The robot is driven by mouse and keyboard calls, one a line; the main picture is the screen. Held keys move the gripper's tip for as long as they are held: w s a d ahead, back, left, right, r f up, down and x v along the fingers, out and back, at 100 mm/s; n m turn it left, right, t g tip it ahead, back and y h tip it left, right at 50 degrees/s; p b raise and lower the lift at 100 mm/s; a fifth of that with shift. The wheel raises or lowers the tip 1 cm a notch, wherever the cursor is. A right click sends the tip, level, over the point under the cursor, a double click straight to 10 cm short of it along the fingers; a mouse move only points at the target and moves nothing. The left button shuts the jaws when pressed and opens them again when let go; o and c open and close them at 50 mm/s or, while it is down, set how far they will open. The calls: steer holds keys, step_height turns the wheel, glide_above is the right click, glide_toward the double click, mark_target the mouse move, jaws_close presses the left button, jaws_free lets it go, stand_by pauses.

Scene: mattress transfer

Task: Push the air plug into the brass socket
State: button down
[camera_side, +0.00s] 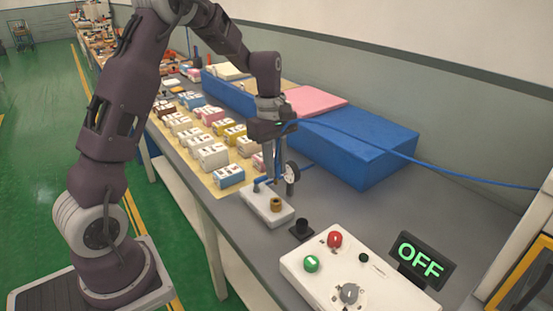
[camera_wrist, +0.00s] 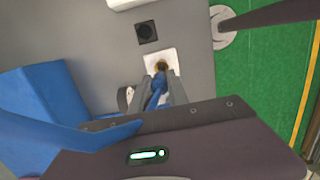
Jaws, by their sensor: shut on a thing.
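My gripper (camera_side: 275,172) points down over the white block (camera_side: 257,206), its fingertips above and slightly behind the brass socket (camera_side: 276,204) in the side view. In the wrist view my gripper (camera_wrist: 159,94) is shut on the blue air plug (camera_wrist: 156,92), whose tip points toward the brass socket (camera_wrist: 162,65). The fingers hide much of the plug. In the side view the socket's top is bare, with a gap below the fingertips. A blue hose (camera_side: 370,149) runs from the gripper toward the right wall.
A round gauge (camera_side: 292,172) stands close beside the fingers. A black square fitting (camera_side: 301,230) and a control box (camera_side: 317,267) with an OFF display (camera_side: 421,260) stand in front. A large blue mattress (camera_side: 360,150) lies behind; small boxes (camera_side: 213,156) fill the left.

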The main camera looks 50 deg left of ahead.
mark_target(275, 183)
steer(key=shift+f, duration=2)
steer(key=shift+f, duration=2.05)
steer(key=c, duration=1.2)
jaws_free()
steer(key=r, duration=0.7)
steer(key=shift+a, duration=0.4)
